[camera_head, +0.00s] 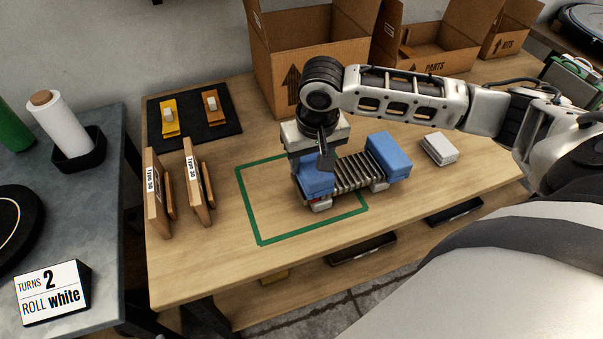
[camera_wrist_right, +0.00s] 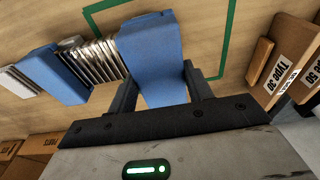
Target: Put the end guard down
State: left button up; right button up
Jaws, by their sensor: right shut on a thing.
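My right gripper (camera_head: 322,155) comes down from above and is shut on a blue end guard (camera_head: 316,186). In the right wrist view this end guard (camera_wrist_right: 153,50) stands between the two fingers (camera_wrist_right: 160,88). It is at the left end of a row of upright metal plates (camera_head: 352,174). Whether its underside touches the support is hard to tell. A second blue end guard (camera_head: 389,157) is at the right end of the row and also shows in the wrist view (camera_wrist_right: 52,75). My left gripper is not in view.
A green taped outline (camera_head: 262,242) on the wooden table surrounds the row's left part. Wooden holders labelled Type (camera_head: 157,195) stand left. White pads (camera_head: 439,149) lie right of the row. Cardboard boxes (camera_head: 302,60) stand behind. The outline's left part is clear.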

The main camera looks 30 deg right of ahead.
aim_at(301, 176)
jog(key=shift+w+a+f, duration=0.3)
jog(key=shift+f, duration=0.15)
jog(key=shift+w+a+f, duration=0.25)
jog(key=shift+f, duration=0.15)
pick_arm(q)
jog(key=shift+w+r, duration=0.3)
pick_arm(e)
jog(key=shift+w+a+f, duration=0.15)
jog(key=shift+f, duration=1.65)
jog(key=o, duration=0.9)
jog(key=shift+f, duration=0.15)
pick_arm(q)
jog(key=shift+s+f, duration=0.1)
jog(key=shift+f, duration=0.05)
pick_arm(e)
jog(key=shift+o, duration=0.2)
jog(key=shift+r, duration=0.25)
jog(key=r, duration=0.4)
jog(key=s+r, duration=0.1)
jog(key=r, duration=0.2)
jog(key=r+p, duration=0.1)
jog(key=r, duration=0.3)
jog(key=shift+s+a+r, duration=0.2)
jog(key=shift+s+r, duration=0.15)
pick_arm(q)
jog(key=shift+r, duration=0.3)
